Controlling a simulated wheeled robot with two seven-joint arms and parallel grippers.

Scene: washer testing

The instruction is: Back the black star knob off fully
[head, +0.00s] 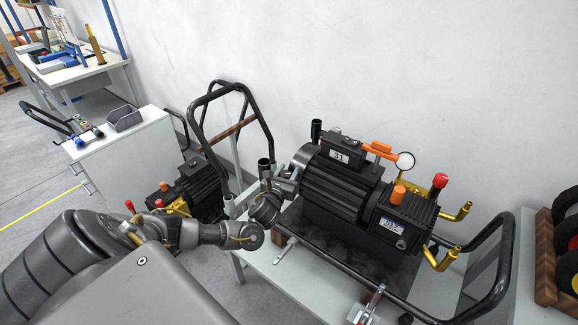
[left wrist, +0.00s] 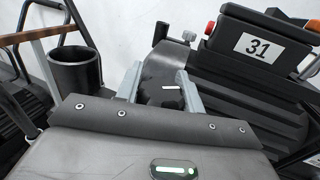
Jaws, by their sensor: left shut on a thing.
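The black star knob (left wrist: 160,92) sits at the end of the black motor of the washer pump unit (head: 345,195). In the left wrist view it lies between the two grey fingers of my left gripper (left wrist: 160,88), which is shut on it. A pale mark shows on the knob's face. In the head view my left gripper (head: 287,182) reaches the motor's left end, and the knob is hidden there. The box marked 31 (head: 342,149) is on top of the motor; it also shows in the left wrist view (left wrist: 258,48). My right gripper is out of view.
A black tubular frame (head: 505,265) surrounds the unit on the light table (head: 285,285). A dark cup-like holder (left wrist: 75,72) stands left of the gripper. A second pump (head: 190,190) stands behind my left arm. A toggle clamp (head: 366,308) is at the front.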

